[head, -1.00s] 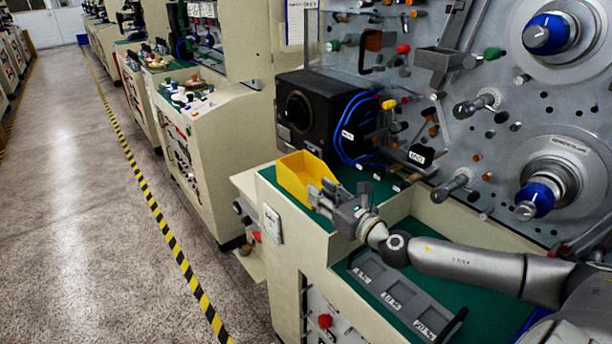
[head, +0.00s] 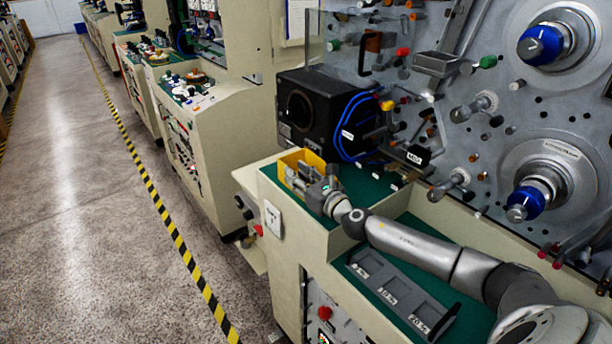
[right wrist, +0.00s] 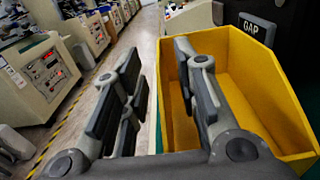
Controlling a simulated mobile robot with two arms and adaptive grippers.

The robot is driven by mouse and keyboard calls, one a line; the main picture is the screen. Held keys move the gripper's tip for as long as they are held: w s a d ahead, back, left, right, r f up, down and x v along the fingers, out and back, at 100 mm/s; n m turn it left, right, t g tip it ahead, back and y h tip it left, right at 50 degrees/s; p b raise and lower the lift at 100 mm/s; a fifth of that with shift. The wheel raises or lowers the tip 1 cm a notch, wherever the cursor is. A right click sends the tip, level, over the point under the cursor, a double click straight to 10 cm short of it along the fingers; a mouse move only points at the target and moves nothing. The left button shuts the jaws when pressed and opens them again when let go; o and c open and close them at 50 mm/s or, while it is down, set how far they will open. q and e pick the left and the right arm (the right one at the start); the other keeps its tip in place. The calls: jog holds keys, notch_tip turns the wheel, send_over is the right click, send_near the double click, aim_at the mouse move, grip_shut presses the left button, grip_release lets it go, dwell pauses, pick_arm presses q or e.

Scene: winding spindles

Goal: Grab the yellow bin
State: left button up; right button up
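The yellow bin (head: 290,158) stands on the green top at the left corner of the near machine. My right gripper (head: 304,178) is at the bin and covers much of its near side. In the right wrist view the open bin (right wrist: 262,75) fills the right half and looks empty. There my right gripper (right wrist: 157,88) is open, with its two fingers wide apart. One finger shows over the bin's opening and the other to the left, outside it. The bin's left wall appears between them; contact cannot be told. My left gripper is not in view.
A black box (head: 318,110) with blue cables stands just behind the bin. A grey divided tray (head: 395,290) lies on the lower green surface. The machine panel (head: 480,150) with spindles and pegs rises at right. Floor (head: 90,220) is clear at left.

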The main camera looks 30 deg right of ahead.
jog(key=shift+w+a, duration=0.1)
jog(key=shift+w, duration=0.3)
grip_shut()
